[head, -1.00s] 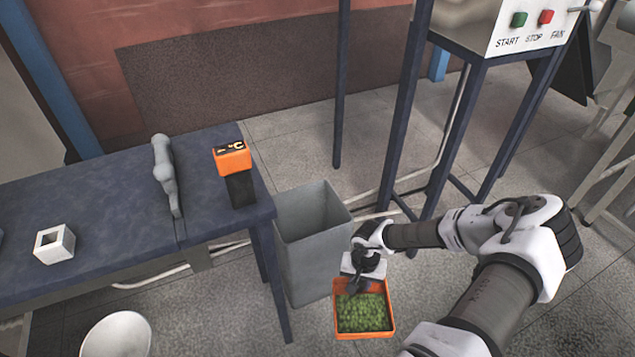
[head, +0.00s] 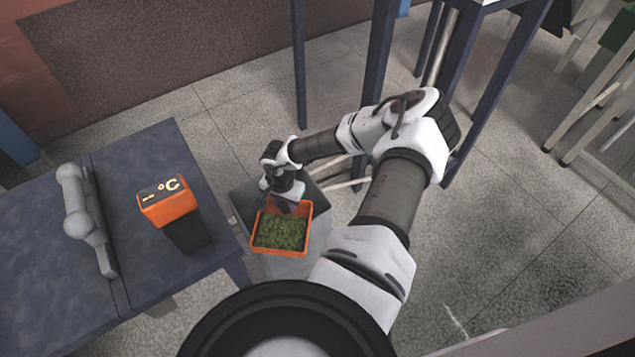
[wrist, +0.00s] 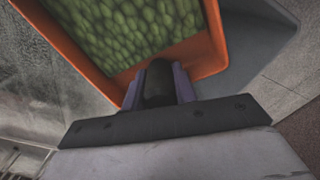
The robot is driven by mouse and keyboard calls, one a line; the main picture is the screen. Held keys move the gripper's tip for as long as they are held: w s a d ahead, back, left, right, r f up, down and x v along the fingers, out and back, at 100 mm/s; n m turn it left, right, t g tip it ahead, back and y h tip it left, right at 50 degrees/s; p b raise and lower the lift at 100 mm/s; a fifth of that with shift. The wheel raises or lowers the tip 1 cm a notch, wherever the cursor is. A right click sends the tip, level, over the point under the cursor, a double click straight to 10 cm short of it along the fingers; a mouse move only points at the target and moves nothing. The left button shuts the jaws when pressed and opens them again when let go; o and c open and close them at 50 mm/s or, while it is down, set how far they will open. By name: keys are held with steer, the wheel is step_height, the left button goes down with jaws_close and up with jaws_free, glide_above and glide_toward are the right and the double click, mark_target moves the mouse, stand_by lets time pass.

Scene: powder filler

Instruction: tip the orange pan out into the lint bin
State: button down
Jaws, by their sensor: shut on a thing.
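The orange pan (head: 256,250) is full of small green pieces (head: 281,231) and is held about level. My gripper (head: 285,204) is shut on the pan's far edge in the head view. In the wrist view my gripper (wrist: 160,85) grips the orange wall (wrist: 207,62), with the green pieces (wrist: 125,25) beyond it. The grey lint bin (head: 240,205) stands under the pan in the head view. The pan and my gripper hide much of the bin's mouth, so its inside cannot be seen. A grey bin surface also shows in the wrist view (wrist: 250,40).
A blue table (head: 150,290) stands left of the bin, with an orange-and-black thermometer (head: 168,200) and a grey handled tool (head: 85,215) on it. Blue frame legs (head: 380,60) stand behind the bin.

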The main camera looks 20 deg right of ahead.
steer(key=w+d+m+b, duration=0.35)
steer(key=d+m, duration=0.85)
steer(key=m, duration=0.4)
steer(key=w+a+r+g+h, duration=0.2)
steer(key=a+r+h, duration=0.6)
steer(key=r+h, duration=0.2)
steer(key=shift+a+g+h+b, duration=0.15)
steer(key=shift+g+h+b, duration=0.15)
steer(key=shift+h, duration=0.9)
stand_by(0.5)
